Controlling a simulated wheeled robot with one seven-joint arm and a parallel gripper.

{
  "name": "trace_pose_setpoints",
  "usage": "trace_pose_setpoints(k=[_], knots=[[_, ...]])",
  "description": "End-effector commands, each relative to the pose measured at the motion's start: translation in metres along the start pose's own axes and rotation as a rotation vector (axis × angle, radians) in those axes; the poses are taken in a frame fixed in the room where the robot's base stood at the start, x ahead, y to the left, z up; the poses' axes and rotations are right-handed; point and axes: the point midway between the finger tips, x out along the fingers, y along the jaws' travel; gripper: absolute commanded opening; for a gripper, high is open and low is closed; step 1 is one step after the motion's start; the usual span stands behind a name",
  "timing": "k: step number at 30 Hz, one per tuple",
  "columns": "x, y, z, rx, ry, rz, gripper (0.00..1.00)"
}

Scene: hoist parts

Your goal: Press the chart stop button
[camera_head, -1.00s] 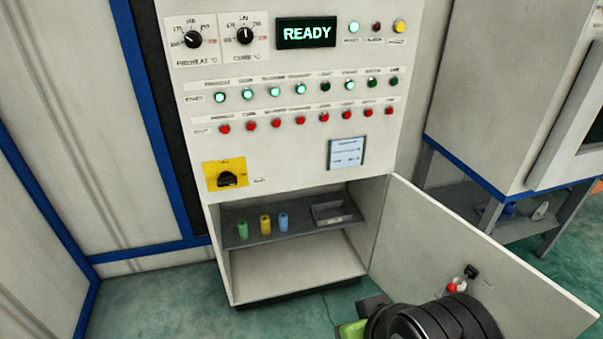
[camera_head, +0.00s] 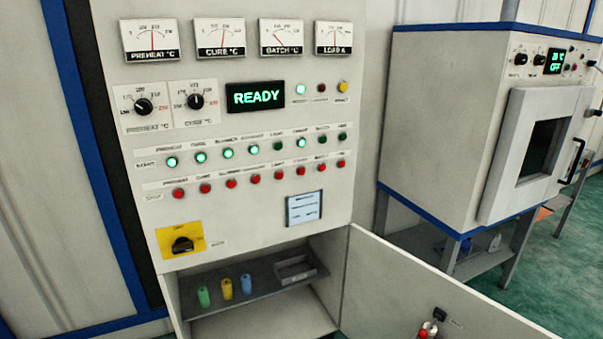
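The control panel (camera_head: 250,215) faces me, with a lower row of red stop buttons under a row of green start buttons. The labels are too small to read surely; the sixth red button from the left (camera_head: 302,171) seems to be the chart stop. The green button above it (camera_head: 301,142) is lit. All the red buttons look alike and unlit. My gripper is not in view, and nothing covers the button rows.
Below the panel, a cabinet door (camera_head: 430,290) stands open to the right. Its shelf (camera_head: 255,300) holds green, yellow and blue cylinders and a tray (camera_head: 295,270). A yellow-plated rotary switch (camera_head: 181,244) sits lower left. An oven (camera_head: 475,130) stands right.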

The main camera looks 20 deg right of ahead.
Motion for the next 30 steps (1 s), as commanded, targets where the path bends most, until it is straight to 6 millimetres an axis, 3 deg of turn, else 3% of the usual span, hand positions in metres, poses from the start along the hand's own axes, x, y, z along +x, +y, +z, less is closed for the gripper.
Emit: trace_pose_setpoints(k=[1,6,30], knots=[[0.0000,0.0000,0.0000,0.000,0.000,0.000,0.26],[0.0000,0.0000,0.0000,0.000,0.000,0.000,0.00],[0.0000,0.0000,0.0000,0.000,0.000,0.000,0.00]])
